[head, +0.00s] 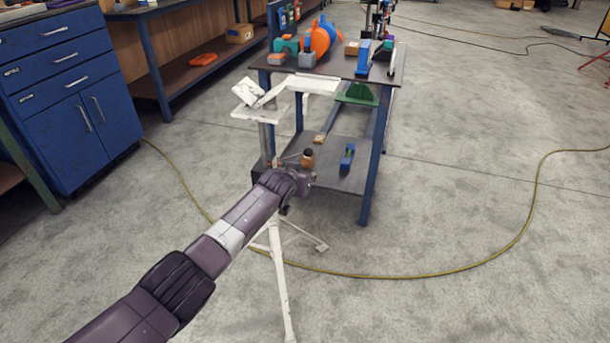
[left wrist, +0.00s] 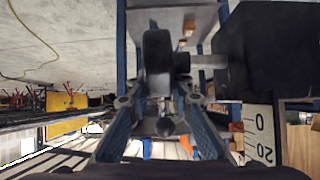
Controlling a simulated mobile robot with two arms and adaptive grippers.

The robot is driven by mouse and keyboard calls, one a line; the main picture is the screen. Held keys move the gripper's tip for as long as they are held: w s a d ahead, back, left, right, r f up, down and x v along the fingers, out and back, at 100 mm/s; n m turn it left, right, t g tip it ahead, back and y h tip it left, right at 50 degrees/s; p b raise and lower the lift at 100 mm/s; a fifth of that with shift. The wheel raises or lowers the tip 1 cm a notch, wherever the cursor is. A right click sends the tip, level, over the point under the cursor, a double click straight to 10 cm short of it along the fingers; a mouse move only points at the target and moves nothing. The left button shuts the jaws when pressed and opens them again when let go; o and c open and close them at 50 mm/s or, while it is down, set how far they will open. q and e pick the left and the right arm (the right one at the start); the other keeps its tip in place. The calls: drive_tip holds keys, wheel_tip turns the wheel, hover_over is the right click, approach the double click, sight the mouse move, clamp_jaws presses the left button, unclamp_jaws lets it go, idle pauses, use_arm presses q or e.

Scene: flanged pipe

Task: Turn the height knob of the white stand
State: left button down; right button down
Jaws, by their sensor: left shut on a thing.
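The white stand (head: 279,285) stands in front of the blue worktable, its tripod legs spread on the floor and its white top (head: 256,115) beside the tabletop. My left arm reaches in from the lower left, and my left gripper (head: 297,172) is at the stand's post, below its top. In the left wrist view, the black knob (left wrist: 157,52) on a grey shaft sits at the fingertips of my left gripper (left wrist: 160,98), which is shut on it. The shaft runs into a black block (left wrist: 272,50) at right. In the head view the arm largely hides the knob. My right gripper is not in view.
The worktable (head: 366,196) is close behind the gripper, with a blue item (head: 347,157) on its lower shelf. A scale plate (left wrist: 259,133) hangs below the black block. A yellow cable (head: 420,272) crosses the floor. Blue cabinet (head: 70,95) at left.

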use_arm(q)
drive_tip(key=shift+f+g, duration=0.1)
drive_tip(key=shift+g, duration=0.3)
idle(0.4)
drive_tip(key=c, duration=1.7)
unclamp_jaws()
drive_tip(key=shift+v, duration=5.95)
drive_tip(key=shift+d, duration=0.1)
